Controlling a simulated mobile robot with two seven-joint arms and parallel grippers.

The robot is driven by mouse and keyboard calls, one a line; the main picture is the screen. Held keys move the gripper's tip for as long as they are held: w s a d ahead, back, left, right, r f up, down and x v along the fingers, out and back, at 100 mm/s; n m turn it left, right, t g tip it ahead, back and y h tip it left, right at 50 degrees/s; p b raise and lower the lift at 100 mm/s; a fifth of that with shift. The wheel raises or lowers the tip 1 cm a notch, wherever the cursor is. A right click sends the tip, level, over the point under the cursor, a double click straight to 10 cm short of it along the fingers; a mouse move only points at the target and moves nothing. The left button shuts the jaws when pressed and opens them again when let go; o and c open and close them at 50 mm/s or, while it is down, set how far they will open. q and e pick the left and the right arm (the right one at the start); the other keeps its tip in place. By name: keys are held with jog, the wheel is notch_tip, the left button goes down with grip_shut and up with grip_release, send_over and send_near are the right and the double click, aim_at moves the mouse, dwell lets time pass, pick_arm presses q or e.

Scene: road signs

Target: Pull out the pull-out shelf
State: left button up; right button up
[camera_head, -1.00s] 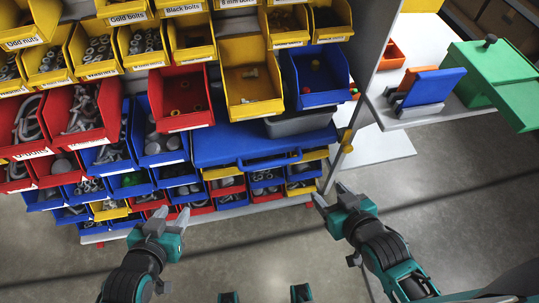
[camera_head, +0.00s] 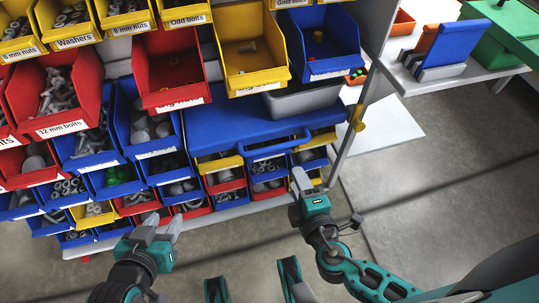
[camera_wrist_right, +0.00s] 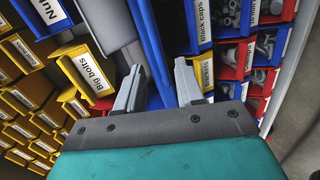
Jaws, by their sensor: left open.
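The blue pull-out shelf (camera_head: 250,122) sits in the rack below the larger bins, with a blue bar handle (camera_head: 278,148) along its front edge. My right gripper (camera_head: 308,184) is just below and right of the handle in the head view, with its fingers pointing up toward the rack. In the right wrist view my right gripper (camera_wrist_right: 158,82) has its fingers spread, with a blue surface beyond them; I cannot tell whether it touches the handle. My left gripper (camera_head: 164,228) is open and empty in front of the lower bins, left of the shelf.
Labelled bins of bolts and washers fill the rack around the shelf, including a yellow bin (camera_head: 248,50) and a blue bin (camera_head: 325,45) above it. A rack post (camera_head: 355,120) stands right of the shelf. Grey floor (camera_head: 440,170) in front is clear.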

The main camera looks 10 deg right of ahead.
aim_at(278, 145)
jog(key=shift+n+t, duration=0.3)
jog(key=shift+n, duration=0.3)
jog(key=x, duration=0.8)
jog(key=a+x, duration=0.1)
jog(key=x, duration=0.4)
jog(key=shift+w+a+r+b, duration=0.1)
jog(key=shift+b, duration=0.3)
grip_shut()
